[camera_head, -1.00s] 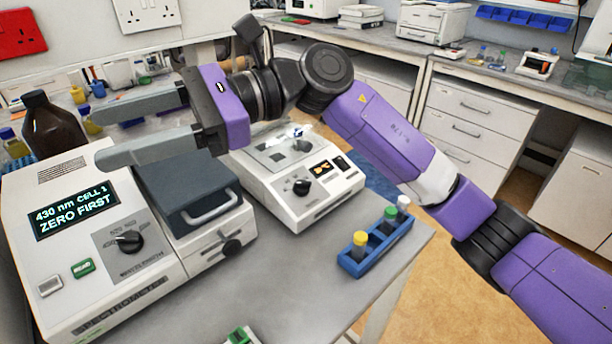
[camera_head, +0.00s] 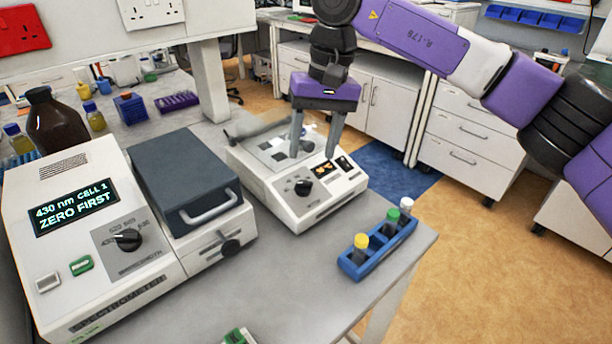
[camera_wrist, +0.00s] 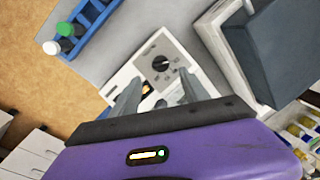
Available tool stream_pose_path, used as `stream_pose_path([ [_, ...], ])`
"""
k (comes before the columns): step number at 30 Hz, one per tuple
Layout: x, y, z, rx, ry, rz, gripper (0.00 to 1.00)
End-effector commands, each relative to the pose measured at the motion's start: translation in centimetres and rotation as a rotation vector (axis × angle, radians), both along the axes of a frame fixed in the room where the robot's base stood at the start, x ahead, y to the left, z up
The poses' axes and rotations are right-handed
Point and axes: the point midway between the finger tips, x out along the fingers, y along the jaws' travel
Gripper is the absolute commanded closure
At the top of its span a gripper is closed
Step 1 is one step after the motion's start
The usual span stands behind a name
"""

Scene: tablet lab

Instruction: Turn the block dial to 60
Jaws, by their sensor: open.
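The block dial (camera_head: 303,187) is a black round knob on the front panel of the white block unit (camera_head: 290,212). In the wrist view the dial (camera_wrist: 160,63) shows with marks around it, too small to read. An amber display (camera_head: 325,170) sits to its right, its figures not readable. My gripper (camera_head: 312,154) points down over the back part of the block unit, its two grey fingers apart with nothing between them. In the wrist view the fingers (camera_wrist: 161,90) sit on either side of the unit, with the dial beyond their tips.
A spectrometer (camera_head: 75,262) with a knob (camera_head: 127,240) and a display reading "430 nm CELL 1 ZERO FIRST" stands left. A blue rack (camera_head: 378,250) with capped tubes stands right, near the bench edge. A brown bottle (camera_head: 55,125) stands back left. Bare bench (camera_head: 290,275) lies in front.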

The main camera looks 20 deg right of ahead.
Motion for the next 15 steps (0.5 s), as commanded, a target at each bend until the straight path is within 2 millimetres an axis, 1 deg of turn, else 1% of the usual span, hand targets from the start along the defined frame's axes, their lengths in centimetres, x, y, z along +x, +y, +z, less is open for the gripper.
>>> stream_pose_path([
  [5,0.0,0.4,-1.7,0.004,0.001,0.011,0.47],
  [12,0.1,1.1,-5.3,0.006,0.0,0.009,0.47],
  [15,0.1,1.3,-6.5,0.005,0.0,0.009,0.47],
])
